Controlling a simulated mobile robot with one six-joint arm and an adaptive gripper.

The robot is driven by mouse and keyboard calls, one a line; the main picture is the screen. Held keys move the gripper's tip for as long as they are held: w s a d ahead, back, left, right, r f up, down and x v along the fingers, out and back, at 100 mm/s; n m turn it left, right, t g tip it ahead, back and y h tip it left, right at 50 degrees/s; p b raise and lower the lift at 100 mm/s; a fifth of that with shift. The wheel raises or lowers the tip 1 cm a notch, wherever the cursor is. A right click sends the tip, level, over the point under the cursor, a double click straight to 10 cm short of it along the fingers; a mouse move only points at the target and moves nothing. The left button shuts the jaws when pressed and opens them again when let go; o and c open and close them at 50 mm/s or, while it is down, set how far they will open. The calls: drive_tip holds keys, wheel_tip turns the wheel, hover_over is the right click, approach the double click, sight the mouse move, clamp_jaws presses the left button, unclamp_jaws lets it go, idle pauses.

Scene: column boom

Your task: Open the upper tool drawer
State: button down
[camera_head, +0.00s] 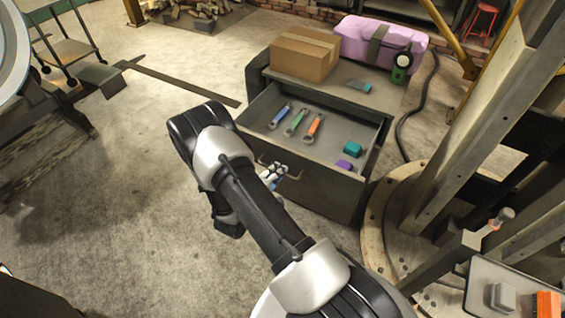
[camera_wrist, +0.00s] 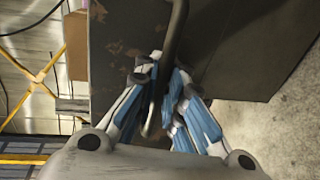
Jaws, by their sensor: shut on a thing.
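The upper tool drawer (camera_head: 338,182) is pulled out from the dark cabinet (camera_head: 333,206), and its inside shows in the head view. Three wrenches with blue, green and orange handles, a teal block (camera_head: 352,149) and a purple block (camera_head: 344,165) lie in it. My gripper (camera_head: 273,176) is at the drawer's front, partly hidden behind my arm. In the wrist view my gripper (camera_wrist: 160,100) has its blue-padded fingers shut around the dark bar handle (camera_wrist: 174,38). The drawer front (camera_wrist: 125,45) is rusty and worn there.
A round metal base (camera_head: 385,235) with posts is close on the right. The concrete floor (camera_head: 110,190) on the left is mostly clear.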

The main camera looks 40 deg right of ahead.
drive_tip(key=shift+s+a+r, duration=0.1)
drive_tip(key=shift+s+a, duration=0.05)
drive_tip(key=shift+a, duration=0.25)
drive_tip(key=c, duration=1.7)
unclamp_jaws()
drive_tip(key=v, duration=1.2)
